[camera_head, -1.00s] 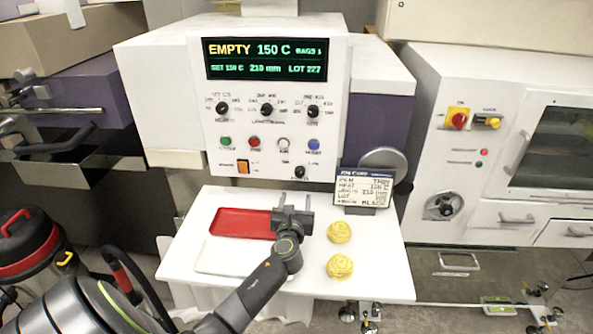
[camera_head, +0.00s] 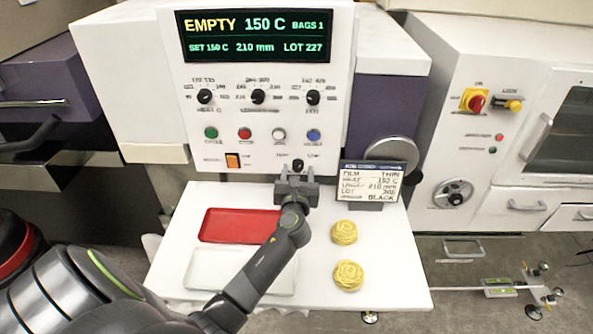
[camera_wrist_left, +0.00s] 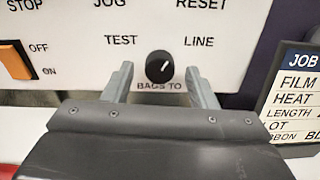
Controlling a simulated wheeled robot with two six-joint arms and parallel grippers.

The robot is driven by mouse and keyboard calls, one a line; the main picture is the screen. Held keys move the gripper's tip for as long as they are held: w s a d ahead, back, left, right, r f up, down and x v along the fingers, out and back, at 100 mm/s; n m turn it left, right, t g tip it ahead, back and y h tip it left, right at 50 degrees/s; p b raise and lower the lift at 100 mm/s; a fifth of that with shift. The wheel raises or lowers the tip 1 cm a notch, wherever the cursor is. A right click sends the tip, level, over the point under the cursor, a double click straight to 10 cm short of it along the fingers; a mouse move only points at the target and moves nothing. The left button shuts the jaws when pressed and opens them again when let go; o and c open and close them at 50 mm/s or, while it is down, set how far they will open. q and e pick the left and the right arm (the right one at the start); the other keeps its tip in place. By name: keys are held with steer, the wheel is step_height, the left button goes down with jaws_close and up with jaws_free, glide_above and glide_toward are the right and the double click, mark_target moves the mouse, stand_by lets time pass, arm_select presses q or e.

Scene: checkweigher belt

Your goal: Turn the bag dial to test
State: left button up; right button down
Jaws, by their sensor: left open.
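The bag dial is a small black knob (camera_wrist_left: 160,68) with a white pointer line, labelled BAGS TO below, TEST at upper left and LINE at upper right. Its pointer leans up and right, toward LINE. In the head view the knob (camera_head: 298,165) sits low on the white panel, just above my left gripper (camera_head: 297,177). In the left wrist view my left gripper (camera_wrist_left: 158,85) is open, one finger on each side of the knob. I cannot tell whether the fingers touch it. My right gripper is not in view.
An orange switch (camera_head: 232,161) and coloured buttons are on the panel. A job card (camera_head: 371,182) stands right of the gripper. A red tray (camera_head: 215,226), a white tray (camera_head: 205,270) and two yellow nests (camera_head: 344,233) lie on the white table (camera_head: 400,285).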

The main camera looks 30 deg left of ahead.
arm_select(q)
steer(key=shift+c, duration=0.5)
steer(key=c, duration=0.9)
steer(key=shift+o, duration=0.2)
